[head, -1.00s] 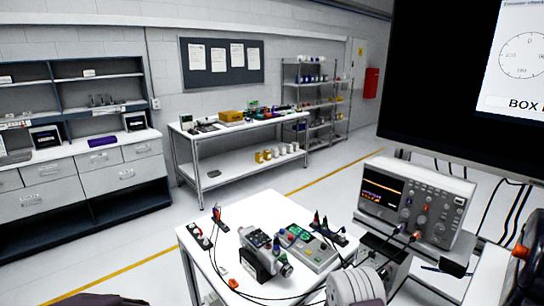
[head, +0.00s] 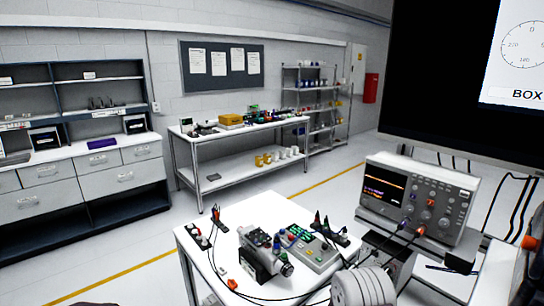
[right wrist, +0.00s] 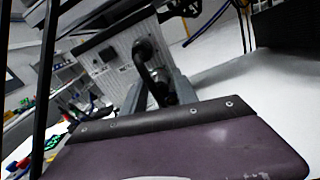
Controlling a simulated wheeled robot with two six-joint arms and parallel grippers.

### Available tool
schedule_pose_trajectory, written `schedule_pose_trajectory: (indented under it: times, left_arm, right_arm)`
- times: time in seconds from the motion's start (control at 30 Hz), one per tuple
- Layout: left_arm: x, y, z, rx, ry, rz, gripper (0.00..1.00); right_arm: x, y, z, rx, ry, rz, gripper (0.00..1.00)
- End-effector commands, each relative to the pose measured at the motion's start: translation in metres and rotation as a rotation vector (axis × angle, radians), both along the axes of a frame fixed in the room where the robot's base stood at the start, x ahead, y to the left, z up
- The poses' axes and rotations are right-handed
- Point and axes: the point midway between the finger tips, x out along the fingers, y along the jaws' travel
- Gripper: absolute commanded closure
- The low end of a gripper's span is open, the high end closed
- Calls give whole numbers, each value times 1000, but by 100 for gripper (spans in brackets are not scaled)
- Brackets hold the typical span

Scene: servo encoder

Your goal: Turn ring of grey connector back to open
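Neither gripper shows clearly in the head view.
The white table (head: 215,262) also holds dark plugs and cables. An oscilloscope (head: 418,200) stands to the right, below a large monitor (head: 450,90). Clear floor lies between the table and the far workbench (head: 240,135).

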Motion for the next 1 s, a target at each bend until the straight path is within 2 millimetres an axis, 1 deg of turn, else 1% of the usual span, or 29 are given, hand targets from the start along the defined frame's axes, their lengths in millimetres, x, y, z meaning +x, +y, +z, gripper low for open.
schedule_pose_trajectory:
  times: [0.03,0.07,0.1,0.13,0.47,1.0]
  left_arm:
    - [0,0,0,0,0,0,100]
    - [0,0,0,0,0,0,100]
    - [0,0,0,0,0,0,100]
    - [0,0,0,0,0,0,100]
    - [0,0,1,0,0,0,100]
    - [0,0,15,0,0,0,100]
  right_arm:
    - [0,0,0,0,0,0,78]
    - [0,0,0,0,0,0,87]
    - [0,0,0,-1,1,0,98]
    - [0,0,0,-1,1,0,99]
    - [0,0,0,-6,8,0,100]
    - [0,0,1,-203,237,0,100]
